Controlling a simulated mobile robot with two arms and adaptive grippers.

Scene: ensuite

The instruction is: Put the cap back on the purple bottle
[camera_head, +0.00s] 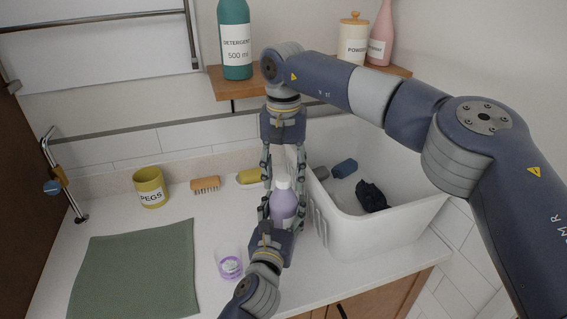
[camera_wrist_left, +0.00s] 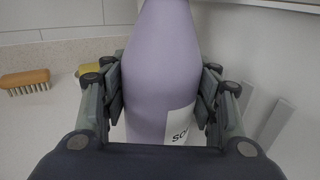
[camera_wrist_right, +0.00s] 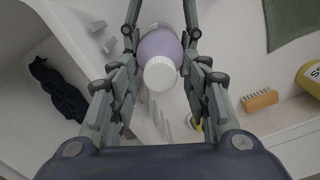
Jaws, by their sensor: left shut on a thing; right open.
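The purple bottle (camera_head: 282,207) stands upright on the counter beside the white basin. It also shows in the left wrist view (camera_wrist_left: 160,75), with part of a label. My left gripper (camera_head: 284,200) is shut on the bottle's body from the front. The white cap (camera_head: 283,182) is at the top of the bottle, and it also shows in the right wrist view (camera_wrist_right: 160,74). Whether it is fully seated cannot be told. My right gripper (camera_head: 283,172) points down from above, open, with its fingers on either side of the cap and apart from it.
The white basin (camera_head: 395,222) right of the bottle holds dark cloth items (camera_head: 371,196). A small cup with purple liquid (camera_head: 229,264) stands front left. A green towel (camera_head: 135,270), yellow pegs pot (camera_head: 151,187), brush (camera_head: 205,184) and yellow item (camera_head: 249,176) lie left. The shelf (camera_head: 236,86) holds containers.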

